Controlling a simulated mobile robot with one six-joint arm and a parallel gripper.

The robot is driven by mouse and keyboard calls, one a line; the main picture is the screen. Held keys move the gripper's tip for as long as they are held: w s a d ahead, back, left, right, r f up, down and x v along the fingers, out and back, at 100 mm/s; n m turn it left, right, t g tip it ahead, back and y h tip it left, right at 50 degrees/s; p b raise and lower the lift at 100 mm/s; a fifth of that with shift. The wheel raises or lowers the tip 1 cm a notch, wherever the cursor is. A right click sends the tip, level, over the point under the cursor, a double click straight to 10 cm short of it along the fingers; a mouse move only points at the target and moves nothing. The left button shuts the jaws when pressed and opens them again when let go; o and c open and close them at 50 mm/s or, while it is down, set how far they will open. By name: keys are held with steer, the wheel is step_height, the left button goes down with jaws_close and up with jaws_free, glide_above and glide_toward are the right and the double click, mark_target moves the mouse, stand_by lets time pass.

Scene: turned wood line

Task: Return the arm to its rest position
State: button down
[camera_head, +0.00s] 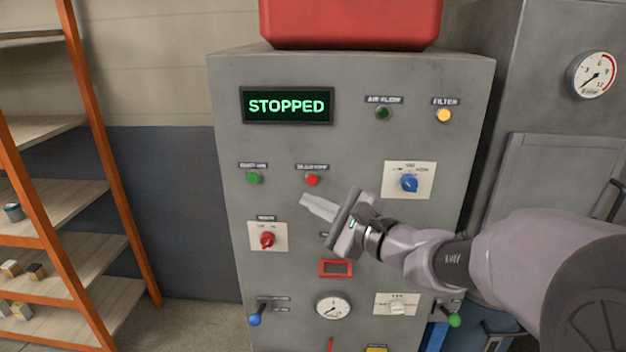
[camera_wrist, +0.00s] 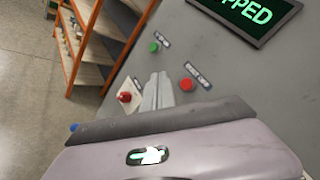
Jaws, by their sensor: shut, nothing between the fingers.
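My gripper (camera_head: 305,202) is shut and empty, in front of the grey control cabinet (camera_head: 350,75). Its pale fingers point left, just below the red button (camera_head: 311,180) and to the right of the red rotary switch (camera_head: 267,240). In the wrist view the closed fingers (camera_wrist: 157,92) lie between the red button (camera_wrist: 186,84) and the red switch (camera_wrist: 124,97). I cannot tell whether the fingertips touch the panel. My arm reaches in from the right and hides part of the panel's middle.
The cabinet's display (camera_head: 287,105) reads STOPPED. A green button (camera_head: 254,178), a blue knob (camera_head: 409,183) and a lit yellow lamp (camera_head: 443,115) are on the panel. An orange-framed shelf (camera_head: 60,195) stands at left. Bare floor (camera_head: 185,325) lies between shelf and cabinet.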

steer(key=s+a+f+n+g+h, duration=0.1)
steer(key=s+f+n+g, duration=0.3)
steer(key=s, duration=0.6)
steer(key=s+n+g+h, duration=0.25)
steer(key=s+n, duration=0.25)
steer(key=s, duration=0.5)
steer(key=s+d+f+n+h, duration=0.2)
steer(key=s+d+f+h, duration=0.1)
steer(key=d, duration=0.3)
steer(key=s+d+f+n+h, duration=0.2)
steer(key=s+d+f+h, duration=0.1)
steer(key=s+d, duration=0.3)
steer(key=shift+d, duration=0.25)
steer(key=shift+h, duration=0.25)
